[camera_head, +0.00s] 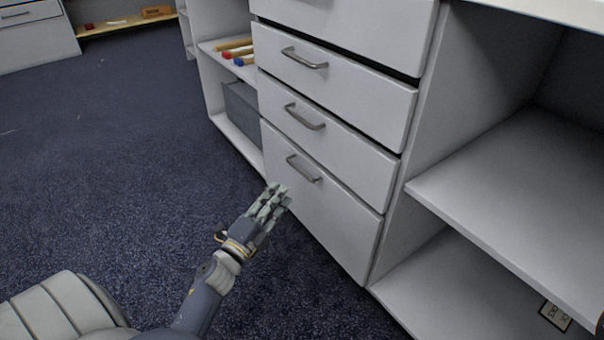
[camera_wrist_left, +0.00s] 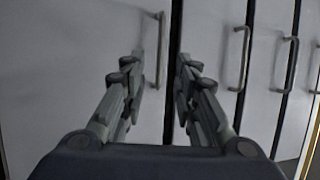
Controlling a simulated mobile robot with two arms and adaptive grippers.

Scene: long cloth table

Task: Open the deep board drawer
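The deep drawer (camera_head: 325,215) is the tall bottom front of a white drawer stack and is shut. Its grey bar handle (camera_head: 303,170) is near the top of that front. My left gripper (camera_head: 277,192) is in front of the drawer, below and left of the handle in the head view. In the left wrist view, its two fingers (camera_wrist_left: 158,68) are apart with nothing between them. The deep drawer's handle (camera_wrist_left: 161,50) shows beyond the gap between the fingertips; no contact is visible. My right gripper is not in view.
Shut drawers with bar handles, including the one just above (camera_head: 325,135), are stacked over the deep drawer. Open shelves (camera_head: 520,200) stand at right. A shelf with colored-ended rolls (camera_head: 235,50) and a grey box (camera_head: 241,108) is at left. The dark carpet (camera_head: 120,150) is clear.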

